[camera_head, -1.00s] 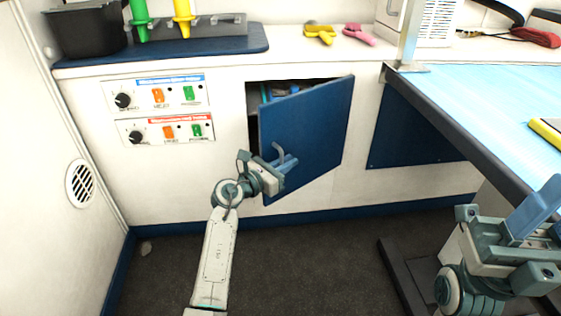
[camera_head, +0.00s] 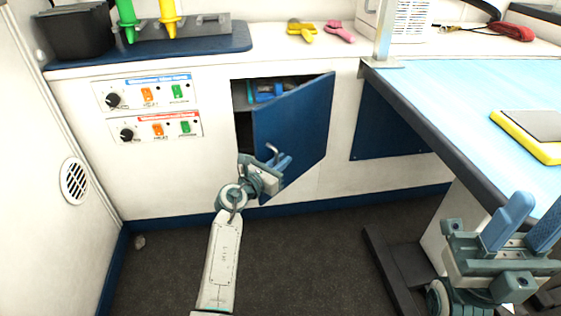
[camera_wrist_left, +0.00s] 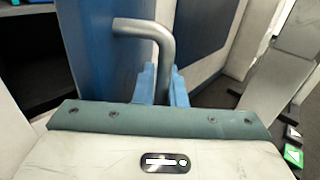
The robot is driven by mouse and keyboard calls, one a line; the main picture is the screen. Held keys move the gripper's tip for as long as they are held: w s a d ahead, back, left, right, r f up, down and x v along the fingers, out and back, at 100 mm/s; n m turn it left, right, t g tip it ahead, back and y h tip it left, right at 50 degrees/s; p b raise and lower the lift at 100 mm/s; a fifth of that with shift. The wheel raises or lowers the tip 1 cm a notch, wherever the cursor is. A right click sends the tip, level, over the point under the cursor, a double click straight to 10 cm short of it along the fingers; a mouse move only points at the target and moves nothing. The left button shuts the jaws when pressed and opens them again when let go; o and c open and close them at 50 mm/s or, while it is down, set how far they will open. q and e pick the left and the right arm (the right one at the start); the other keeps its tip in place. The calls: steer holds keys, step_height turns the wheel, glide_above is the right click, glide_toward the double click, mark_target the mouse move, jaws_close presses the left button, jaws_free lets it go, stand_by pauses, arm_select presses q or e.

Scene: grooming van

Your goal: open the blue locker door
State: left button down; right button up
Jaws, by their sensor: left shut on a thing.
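The blue locker door (camera_head: 297,128) stands partly open, swung out from the white cabinet front with its hinge side on the right. A blue item (camera_head: 266,92) shows inside on an upper shelf. My left gripper (camera_head: 279,163) is at the door's lower left part. In the left wrist view its blue fingers (camera_wrist_left: 160,84) are shut on the grey bent door handle (camera_wrist_left: 150,30), and the blue door (camera_wrist_left: 105,50) is beside it. My right gripper (camera_head: 525,222) is at the lower right, its two blue fingers apart and nothing visible between them.
A blue-topped table (camera_head: 455,95) with a dark edge stands to the right, a yellow-edged pad (camera_head: 535,130) on it. Switch panels (camera_head: 150,95) are left of the locker.

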arm_select(q)
steer(key=c, duration=1.8)
jaws_free()
steer(key=shift+o, duration=0.2)
steer(key=p+v, duration=0.3)
steer(key=v, duration=0.7)
steer(key=shift+s+a, duration=0.2)
steer(key=shift+s, duration=0.15)
